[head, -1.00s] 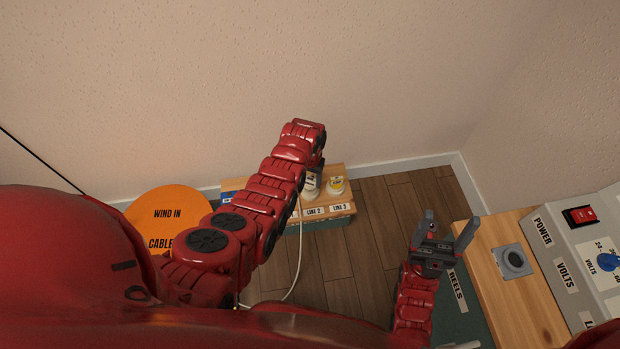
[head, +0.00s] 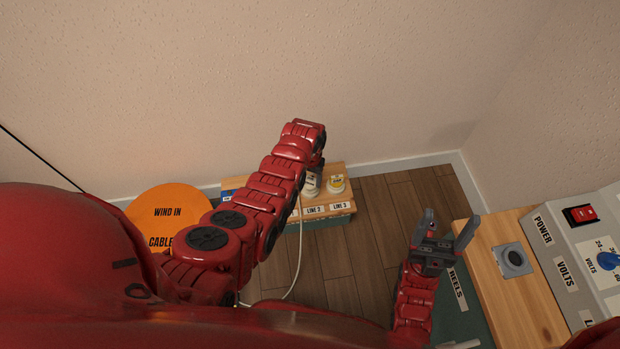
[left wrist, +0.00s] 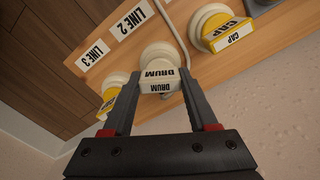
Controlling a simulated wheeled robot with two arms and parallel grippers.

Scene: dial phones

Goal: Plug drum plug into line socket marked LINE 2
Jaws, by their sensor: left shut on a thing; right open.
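The drum plug (left wrist: 158,86), white with a DRUM label, is between the fingers of my left gripper (left wrist: 158,92), which is shut on it. In the head view the plug (head: 310,187) is partly behind my left arm, over the LINE 2 label (head: 315,210), and the left fingertips are mostly hidden. My right gripper (head: 440,228) is open and empty beside the right-hand bench.
A yellow cap (head: 337,184) sits at LINE 3, and another yellow cap (left wrist: 225,35) is on the other side of the plug. A white cable (head: 300,250) hangs off the wooden board. An orange disc (head: 165,212) is at left. A grey power panel (head: 570,262) stands at right.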

